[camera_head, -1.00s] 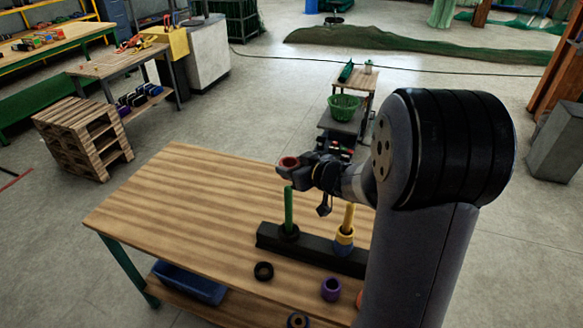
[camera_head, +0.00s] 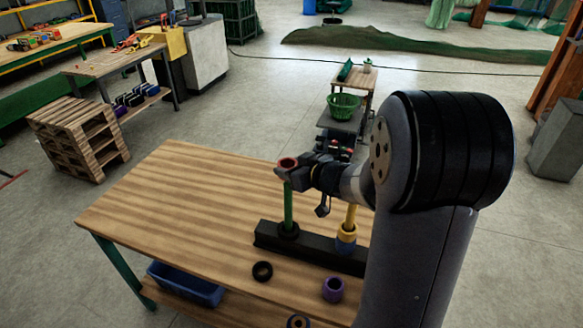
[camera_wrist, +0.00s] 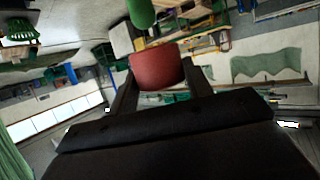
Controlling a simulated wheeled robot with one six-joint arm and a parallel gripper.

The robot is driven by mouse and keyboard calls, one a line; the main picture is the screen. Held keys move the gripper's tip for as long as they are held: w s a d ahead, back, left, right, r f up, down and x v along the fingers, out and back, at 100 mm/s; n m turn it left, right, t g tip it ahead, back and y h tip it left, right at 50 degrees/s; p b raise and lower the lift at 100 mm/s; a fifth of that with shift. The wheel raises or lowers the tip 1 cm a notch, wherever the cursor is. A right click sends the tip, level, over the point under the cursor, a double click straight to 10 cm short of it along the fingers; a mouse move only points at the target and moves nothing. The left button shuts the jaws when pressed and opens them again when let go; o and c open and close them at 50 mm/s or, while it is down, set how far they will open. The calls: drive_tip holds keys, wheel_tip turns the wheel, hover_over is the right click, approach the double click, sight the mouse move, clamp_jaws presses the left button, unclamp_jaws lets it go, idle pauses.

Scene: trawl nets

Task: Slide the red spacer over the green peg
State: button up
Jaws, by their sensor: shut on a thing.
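The red spacer (camera_head: 288,163) is in my gripper (camera_head: 290,171), above the green peg (camera_head: 288,208). The green peg stands upright in the dark base bar (camera_head: 318,251), with a dark ring at its foot. In the wrist view, the red spacer (camera_wrist: 157,70) is between the two fingers of my gripper (camera_wrist: 160,80). The rounded tip of the green peg (camera_wrist: 140,12) shows just apart from the spacer there. The spacer is not around the peg. My gripper hides part of the peg's top in the head view.
A black ring (camera_head: 262,271) and a purple ring (camera_head: 333,289) lie in front of the bar. The left of the wooden table (camera_head: 185,205) is clear.

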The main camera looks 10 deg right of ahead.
drive_tip(key=shift+f+b, duration=1.55)
drive_tip(key=shift+f, duration=0.95)
drive_tip(key=o, duration=1)
drive_tip(key=shift+o, duration=0.2)
drive_tip(key=shift+s+r, duration=0.1)
drive_tip(key=p+v, duration=0.1)
drive_tip(key=v, duration=0.9)
drive_tip(key=shift+s+d+r, duration=0.15)
drive_tip(key=shift+s+d, duration=0.05)
drive_tip(key=shift+s, duration=0.05)
